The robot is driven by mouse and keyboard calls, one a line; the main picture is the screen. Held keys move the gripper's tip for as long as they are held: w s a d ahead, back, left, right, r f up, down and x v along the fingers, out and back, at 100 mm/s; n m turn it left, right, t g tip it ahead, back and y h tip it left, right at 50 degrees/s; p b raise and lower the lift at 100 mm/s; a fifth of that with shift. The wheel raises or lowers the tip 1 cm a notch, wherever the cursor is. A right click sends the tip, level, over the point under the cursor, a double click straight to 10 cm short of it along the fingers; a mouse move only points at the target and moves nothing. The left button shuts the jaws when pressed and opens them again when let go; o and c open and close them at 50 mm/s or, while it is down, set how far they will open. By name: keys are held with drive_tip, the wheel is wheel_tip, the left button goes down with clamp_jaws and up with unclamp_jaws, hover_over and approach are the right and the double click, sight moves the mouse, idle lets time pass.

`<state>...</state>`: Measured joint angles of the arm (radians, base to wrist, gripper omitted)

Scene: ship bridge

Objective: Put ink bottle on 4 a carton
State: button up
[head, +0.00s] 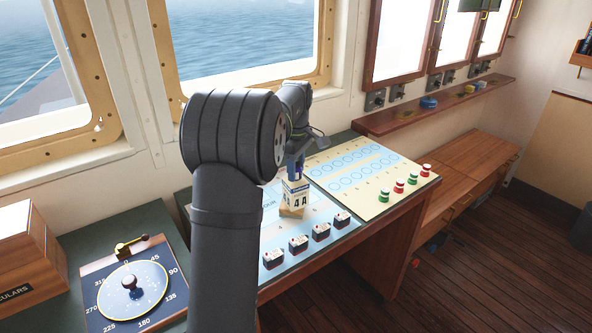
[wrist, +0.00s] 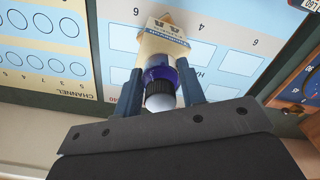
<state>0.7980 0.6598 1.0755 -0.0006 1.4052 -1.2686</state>
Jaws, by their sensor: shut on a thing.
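My gripper (head: 295,173) is over the chart table and is shut on the ink bottle, a blue bottle with a black cap (wrist: 160,94). In the wrist view the bottle sits between the two fingers of my gripper (wrist: 161,78). The carton (head: 295,198), pale with a blue band and "4A" on its front, stands upright right below my gripper. In the wrist view the carton (wrist: 163,42) shows just beyond the bottle, its print upside down. I cannot tell whether the bottle touches the carton's top.
Several dark labelled blocks (head: 298,244) stand in a row in front of the carton. Green and red pegs (head: 399,186) stand on the cream chart to the right. A compass dial (head: 134,290) and a wooden binoculars box (head: 28,262) are at the left.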

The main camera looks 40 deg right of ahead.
drive_tip(key=shift+f, duration=0.35)
drive_tip(key=shift+f, duration=0.15)
drive_tip(key=o, duration=1)
wheel_tip(320, 180, up, 12)
drive_tip(key=shift+r, duration=0.2)
drive_tip(key=shift+f, duration=4.25)
